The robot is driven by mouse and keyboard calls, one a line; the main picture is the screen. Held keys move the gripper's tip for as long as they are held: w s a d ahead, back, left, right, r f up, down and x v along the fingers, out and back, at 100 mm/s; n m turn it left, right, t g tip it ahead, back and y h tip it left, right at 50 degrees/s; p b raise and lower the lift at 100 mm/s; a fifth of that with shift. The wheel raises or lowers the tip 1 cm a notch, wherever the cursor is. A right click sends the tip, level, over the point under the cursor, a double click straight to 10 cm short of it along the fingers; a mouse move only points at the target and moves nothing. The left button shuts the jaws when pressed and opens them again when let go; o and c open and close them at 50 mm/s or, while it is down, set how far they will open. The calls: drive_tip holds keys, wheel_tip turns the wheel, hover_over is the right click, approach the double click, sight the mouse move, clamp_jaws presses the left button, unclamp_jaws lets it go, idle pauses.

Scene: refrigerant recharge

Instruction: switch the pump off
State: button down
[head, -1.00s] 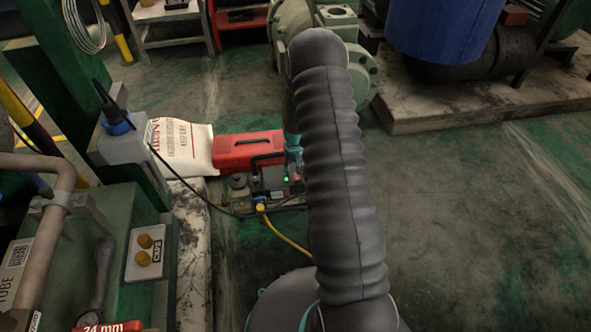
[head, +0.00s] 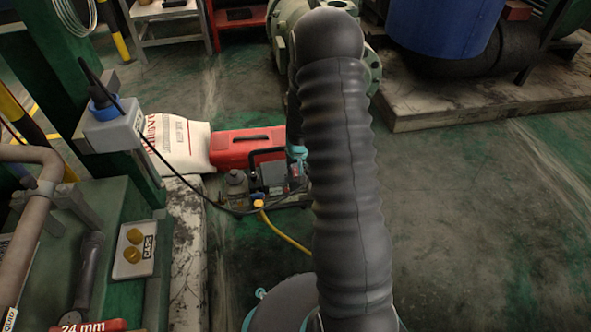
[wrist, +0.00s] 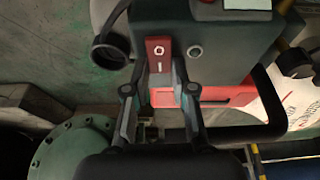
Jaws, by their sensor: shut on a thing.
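The vacuum pump (head: 268,182) sits low on the floor, left of my arm in the head view. Its dark housing (wrist: 220,35) fills the top of the wrist view. A red rocker switch (wrist: 159,49), marked O and I, is on that housing. A round indicator (wrist: 195,52) beside the switch looks grey and unlit. My gripper (wrist: 158,76) is at the switch, with one finger on each side of it, shut on it. In the head view my arm hides most of the gripper, and the switch is too small to make out clearly.
A red toolbox (head: 240,148) and a white sack (head: 178,143) lie behind the pump. A yellow hose (head: 285,237) and a black cable run to it. A grey socket box (head: 115,128) is on the green post. Open floor lies to the right.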

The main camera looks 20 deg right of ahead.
drive_tip(key=c, duration=1)
unclamp_jaws()
drive_tip(key=shift+o, duration=0.2)
drive_tip(key=v, duration=1.2)
drive_tip(key=s+a+g, duration=0.2)
drive_tip(key=s, duration=0.4)
drive_tip(key=s+a+r+n+t+p, duration=0.1)
drive_tip(key=s+a+r+p, duration=0.1)
drive_tip(key=s+r, duration=0.5)
drive_tip(key=s+a+r+t+p, duration=0.1)
drive_tip(key=s+a+r+p, duration=0.2)
drive_tip(key=r, duration=1.2)
drive_tip(key=s+a+r+n+t+p, duration=0.1)
drive_tip(key=s+a+r+t+p, duration=0.1)
drive_tip(key=s+a+r, duration=0.4)
drive_tip(key=s+r+p, duration=0.1)
drive_tip(key=s+r, duration=0.3)
drive_tip(key=r, duration=0.1)
drive_tip(key=shift+s+r+n+y, duration=0.3)
drive_tip(key=shift+s+r+y, duration=0.05)
drive_tip(key=shift+r+y, duration=0.05)
